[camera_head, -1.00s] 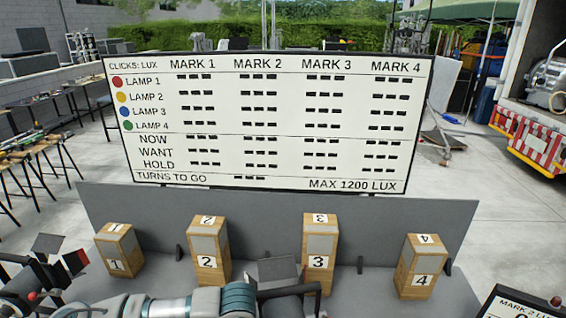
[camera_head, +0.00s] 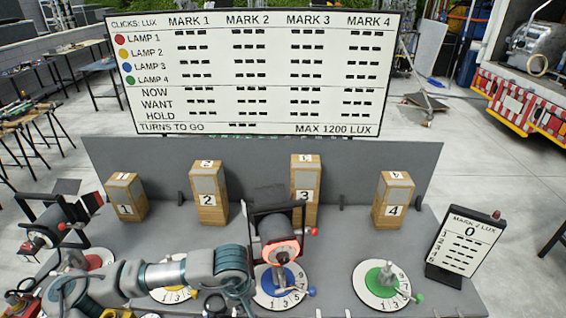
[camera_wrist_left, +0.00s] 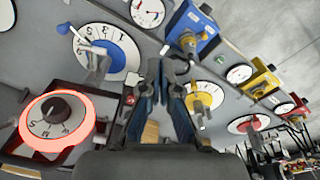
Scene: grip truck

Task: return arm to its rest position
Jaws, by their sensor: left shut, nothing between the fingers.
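My left arm (camera_head: 150,280) comes in from the left, low across the grey bench. Its gripper (camera_head: 238,294) is partly hidden by the wrist, near the blue dial (camera_head: 268,292). In the left wrist view the fingers (camera_wrist_left: 168,78) are together with nothing between them. The blue dial (camera_wrist_left: 118,50) and a lamp with a glowing red ring (camera_wrist_left: 57,122) lie left of the fingers there. The yellow dial (camera_wrist_left: 205,94) shows just right of them. My right gripper is not in view.
The glowing lamp (camera_head: 278,238) stands beside the gripper. Another lamp (camera_head: 45,225) stands at the left. A green dial (camera_head: 380,281) and a small lux display (camera_head: 466,240) are at the right. Numbered wooden blocks (camera_head: 208,196) line the back below a scoreboard (camera_head: 250,75).

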